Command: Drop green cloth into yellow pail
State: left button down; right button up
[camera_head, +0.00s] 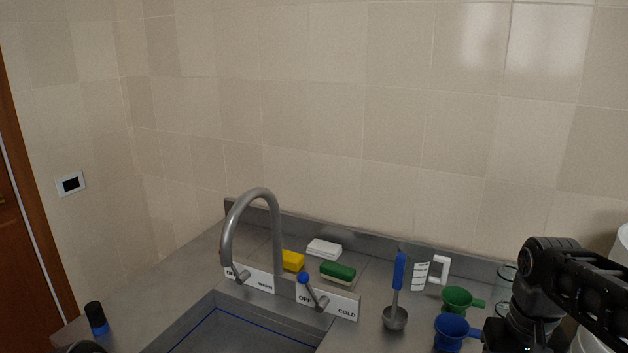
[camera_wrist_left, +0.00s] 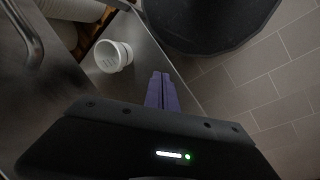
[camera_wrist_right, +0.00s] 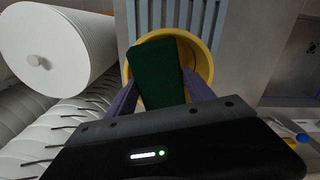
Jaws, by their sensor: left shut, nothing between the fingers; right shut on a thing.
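The green cloth (camera_wrist_right: 158,75) is dark green and hangs between the fingers of my right gripper (camera_wrist_right: 162,96) in the right wrist view. The yellow pail (camera_wrist_right: 206,62) is right behind the cloth; its round rim shows on both sides of it. The cloth overlaps the pail's mouth and hides much of its inside; I cannot tell its height above the rim. My left gripper (camera_wrist_left: 162,82) is shut and empty in the left wrist view, away from cloth and pail. The head view shows neither the cloth nor the pail.
A steel sink with a curved tap (camera_head: 275,225) stands ahead. Behind it are a yellow sponge (camera_head: 292,260), a green sponge (camera_head: 338,270) and a white block (camera_head: 324,248). A ladle (camera_head: 395,315), green funnel (camera_head: 457,298) and blue funnel (camera_head: 451,330) stand right. A white roll (camera_wrist_right: 70,50) lies left of the pail.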

jog(key=o, duration=1.4)
jog(key=shift+r+p, duration=0.45)
jog(key=shift+r, duration=1.4)
jog(key=shift+s+d+r, duration=0.15)
jog(key=shift+r, duration=0.95)
